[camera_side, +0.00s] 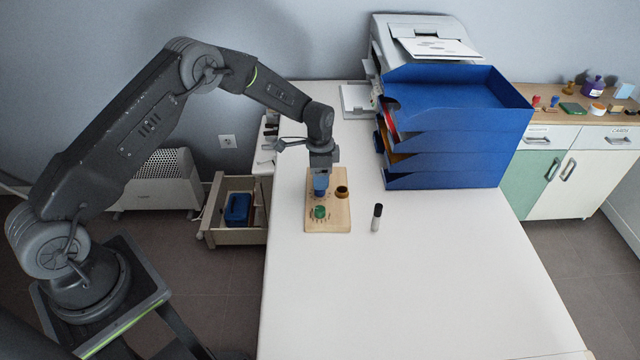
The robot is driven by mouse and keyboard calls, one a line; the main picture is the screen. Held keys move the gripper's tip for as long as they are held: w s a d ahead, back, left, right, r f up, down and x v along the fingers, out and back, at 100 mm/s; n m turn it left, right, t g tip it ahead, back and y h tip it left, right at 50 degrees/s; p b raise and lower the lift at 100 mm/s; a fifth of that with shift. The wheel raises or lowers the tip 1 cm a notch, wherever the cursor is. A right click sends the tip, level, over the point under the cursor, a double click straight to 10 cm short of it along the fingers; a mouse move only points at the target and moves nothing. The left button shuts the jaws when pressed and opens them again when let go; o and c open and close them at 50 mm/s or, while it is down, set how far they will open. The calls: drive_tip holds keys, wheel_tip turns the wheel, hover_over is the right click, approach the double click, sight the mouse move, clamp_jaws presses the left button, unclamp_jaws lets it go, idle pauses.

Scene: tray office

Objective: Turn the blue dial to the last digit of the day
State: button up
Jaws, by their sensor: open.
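A light wooden board (328,226) lies on the white table and carries the dials. The blue dial (320,192) is at the board's back left, directly under my gripper (321,183). My gripper points down, with its fingers at the blue dial; it is open, and whether the fingers touch the dial cannot be told. A green dial (320,212) with small marks around it sits in front of the blue one. A dark brown dial (342,192) is to the right. The blue dial's digits and pointer are hidden or too small to read. No readable date shows.
A dark-capped marker (377,218) stands on the white table (420,290) right of the board. Stacked blue trays (455,130) and a printer (425,40) stand behind. An open drawer (235,235) is at the left. The table's front is clear.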

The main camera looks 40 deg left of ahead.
wheel_tip(320, 180, up, 10)
drive_tip(key=shift+w+a, duration=0.15)
drive_tip(key=shift+a, duration=0.05)
drive_tip(key=s+d+r+n+t, duration=0.1)
drive_tip(key=s+r+n, duration=0.1)
drive_tip(key=s+r, duration=0.6)
drive_tip(key=s+d+r+n+t, duration=0.2)
drive_tip(key=s+r, duration=0.4)
drive_tip(key=r, duration=0.5)
drive_tip(key=s+r+n+t, duration=0.1)
drive_tip(key=s+n, duration=0.1)
drive_tip(key=s, duration=0.8)
drive_tip(key=s+d+n+t, duration=0.1)
drive_tip(key=s+n+t, duration=0.1)
drive_tip(key=s, duration=0.8)
drive_tip(key=shift+r+n, duration=0.3)
drive_tip(key=shift+r, duration=0.1)
drive_tip(key=shift+w+d, duration=0.1)
